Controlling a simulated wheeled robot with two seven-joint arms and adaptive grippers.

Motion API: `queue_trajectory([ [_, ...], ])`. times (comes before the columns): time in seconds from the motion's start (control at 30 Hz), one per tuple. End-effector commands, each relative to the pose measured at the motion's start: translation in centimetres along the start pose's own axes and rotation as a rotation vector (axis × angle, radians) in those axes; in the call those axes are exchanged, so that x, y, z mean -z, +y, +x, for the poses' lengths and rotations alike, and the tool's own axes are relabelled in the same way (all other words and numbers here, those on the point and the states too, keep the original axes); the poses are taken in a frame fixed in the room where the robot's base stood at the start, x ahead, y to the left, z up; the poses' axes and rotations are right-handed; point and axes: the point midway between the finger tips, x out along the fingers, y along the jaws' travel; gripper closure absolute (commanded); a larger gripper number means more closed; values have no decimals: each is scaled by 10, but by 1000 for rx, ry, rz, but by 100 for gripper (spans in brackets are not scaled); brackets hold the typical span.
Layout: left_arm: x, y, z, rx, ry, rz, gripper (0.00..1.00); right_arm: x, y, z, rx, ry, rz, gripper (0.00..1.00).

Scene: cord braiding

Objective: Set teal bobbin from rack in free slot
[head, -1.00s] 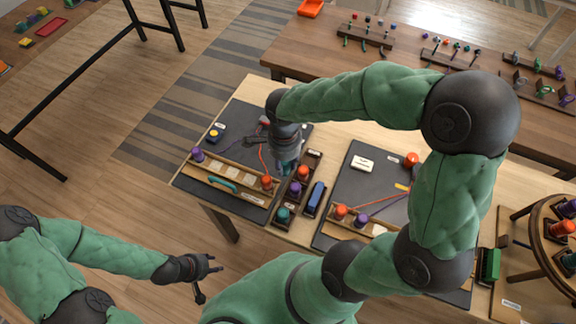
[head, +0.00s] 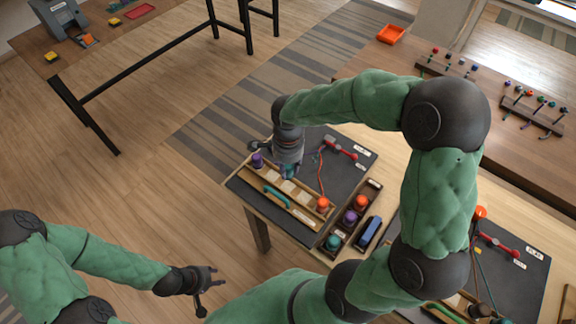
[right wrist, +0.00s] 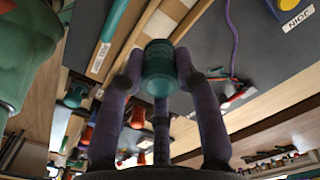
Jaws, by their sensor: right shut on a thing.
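My right gripper (head: 288,172) is shut on a teal bobbin (right wrist: 158,68), held between its fingers in the right wrist view. In the head view it is over the wooden slot bar (head: 303,213) of the left dark board, between a purple bobbin (head: 257,160) and an orange bobbin (head: 323,203). Whether the held bobbin touches the bar cannot be told. The rack (head: 373,190) beside the board holds an orange bobbin (head: 361,202), a purple bobbin (head: 350,217) and another teal bobbin (head: 333,242). My left gripper (head: 210,284) is open and empty, away from the table.
An orange cord (head: 320,172) runs across the board from a red clamp (head: 341,149). A blue block (head: 370,231) lies beside the rack. A second dark board (head: 525,275) is at the right, partly hidden by my right arm. Floor left of the table is clear.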

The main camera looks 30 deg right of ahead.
Motion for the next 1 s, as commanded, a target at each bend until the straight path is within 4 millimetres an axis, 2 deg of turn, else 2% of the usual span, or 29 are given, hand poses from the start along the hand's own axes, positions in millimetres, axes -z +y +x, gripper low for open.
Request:
queue_trajectory([
  [0.63,1,-11,31,0,0,0,60,0,0,46,-1,0,0,100],
  [1.0,2,-13,36,0,0,0,60,0,0,52,0,0,0,100],
])
